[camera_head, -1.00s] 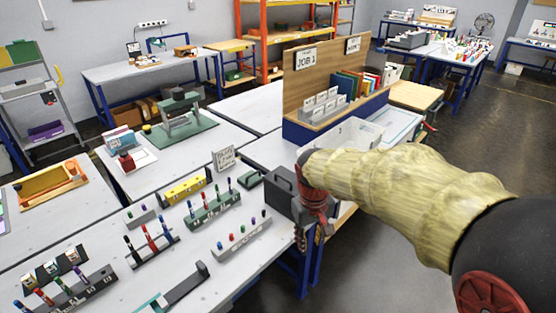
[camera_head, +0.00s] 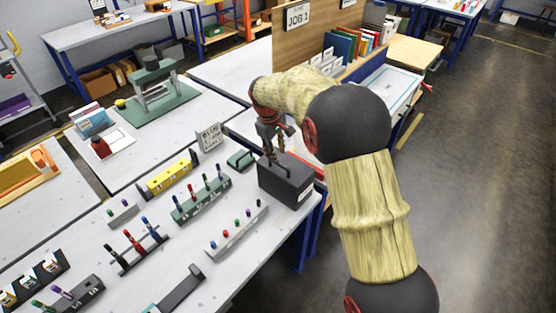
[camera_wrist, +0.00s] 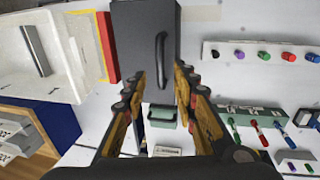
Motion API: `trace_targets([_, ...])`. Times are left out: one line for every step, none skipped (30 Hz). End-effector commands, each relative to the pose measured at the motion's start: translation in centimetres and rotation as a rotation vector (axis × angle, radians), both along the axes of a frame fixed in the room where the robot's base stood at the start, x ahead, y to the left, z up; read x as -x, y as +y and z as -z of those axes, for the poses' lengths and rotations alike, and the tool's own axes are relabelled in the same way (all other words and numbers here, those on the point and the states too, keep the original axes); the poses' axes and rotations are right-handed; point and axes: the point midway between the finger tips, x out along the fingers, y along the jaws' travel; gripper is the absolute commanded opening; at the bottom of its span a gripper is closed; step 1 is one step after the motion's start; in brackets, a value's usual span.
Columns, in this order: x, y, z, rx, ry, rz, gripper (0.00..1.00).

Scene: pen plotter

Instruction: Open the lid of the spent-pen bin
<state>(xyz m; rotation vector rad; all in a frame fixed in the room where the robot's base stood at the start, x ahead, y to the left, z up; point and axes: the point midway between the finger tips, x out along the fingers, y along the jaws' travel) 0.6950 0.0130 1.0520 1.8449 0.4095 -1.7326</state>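The spent-pen bin (camera_head: 288,184) is a dark grey box at the right edge of the near table, with its lid down. In the wrist view the bin (camera_wrist: 130,30) fills the top middle, with a dark bar handle (camera_wrist: 163,55) on its lid. My gripper (camera_head: 272,157) is above the bin, pointing down. In the wrist view my gripper (camera_wrist: 160,80) is open, and the handle lies between and just beyond its fingertips. I cannot tell whether the fingers touch it. In the head view my gripper partly hides the lid.
A small green box (camera_head: 241,159) sits left of the bin. A grey pen rack (camera_head: 237,230) and a green pen rack (camera_head: 201,198) stand further left. A white tray (camera_wrist: 38,50) lies beside the bin in the wrist view. The JOB 1 organiser (camera_head: 310,40) stands behind.

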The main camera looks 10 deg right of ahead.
Motion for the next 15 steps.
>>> trace_targets([0.0, -0.2, 1.1, 0.000, 0.002, 0.000, 0.28])
trace_targets([-0.1, -0.2, 1.6, 0.001, 0.003, 0.001, 0.28])
trace_targets([-0.1, -0.3, 2.2, 0.000, 0.004, 0.001, 0.28])
trace_targets([-0.2, -0.4, 2.6, 0.000, 0.002, 0.001, 0.28])
trace_targets([-0.3, -0.5, 3.0, 0.000, 0.002, 0.001, 0.28])
trace_targets([-0.3, -0.5, 3.5, 0.000, 0.001, 0.001, 0.28])
trace_targets([-0.4, -0.6, 3.9, 0.000, 0.002, 0.001, 0.28])
trace_targets([-0.4, -0.6, 4.2, 0.000, 0.002, 0.001, 0.28])
trace_targets([-0.5, -0.7, 4.6, 0.000, 0.001, 0.001, 0.28])
trace_targets([-0.5, -0.7, 4.8, 0.000, 0.001, 0.001, 0.28])
trace_targets([-0.5, -0.8, 5.0, 0.000, 0.000, 0.001, 0.28])
trace_targets([-0.6, -0.8, 5.2, 0.000, 0.000, 0.001, 0.28])
trace_targets([-0.6, -0.8, 5.3, 0.000, 0.000, 0.001, 0.28])
trace_targets([-0.6, -0.8, 5.3, 0.000, 0.000, 0.001, 0.28])
trace_targets([-0.6, -0.9, 5.4, 0.000, 0.000, 0.001, 0.28])
